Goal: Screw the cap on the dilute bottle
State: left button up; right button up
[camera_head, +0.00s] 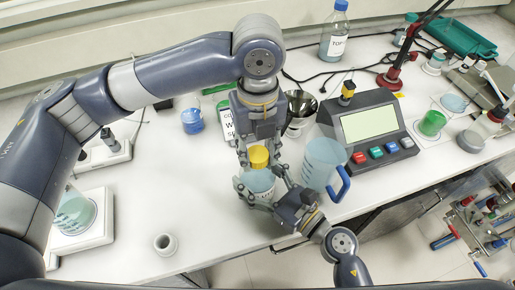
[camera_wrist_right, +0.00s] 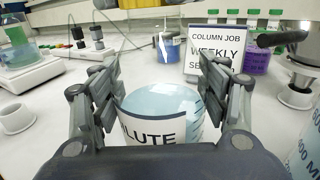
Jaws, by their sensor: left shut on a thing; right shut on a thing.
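The dilute bottle (camera_head: 261,184) stands on the bench, pale blue with a white label. In the right wrist view the bottle (camera_wrist_right: 160,128) shows part of its name, with a finger on each side. My right gripper (camera_head: 262,192) is shut on the bottle's sides. My left gripper (camera_head: 258,148) points down from above and is shut on the yellow cap (camera_head: 259,158). The cap is over the bottle's top in the head view; I cannot tell whether it touches the neck. The cap does not show in the right wrist view.
A clear jug with a blue handle (camera_head: 324,165) stands close right of the bottle, before a grey device (camera_head: 367,130). A metal funnel vessel (camera_head: 299,108) and a sign (camera_wrist_right: 214,52) stand behind. A white ring (camera_head: 165,244) lies front left. The bench between is clear.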

pick_arm(q)
jog(key=o, duration=1.3)
jog(key=shift+c, duration=0.2)
pick_arm(e)
jog(key=shift+f, duration=0.1)
pick_arm(q)
notch_tip(320, 180, up, 12)
pick_arm(e)
jog(key=o, duration=2.2)
jog(key=shift+c, duration=0.2)
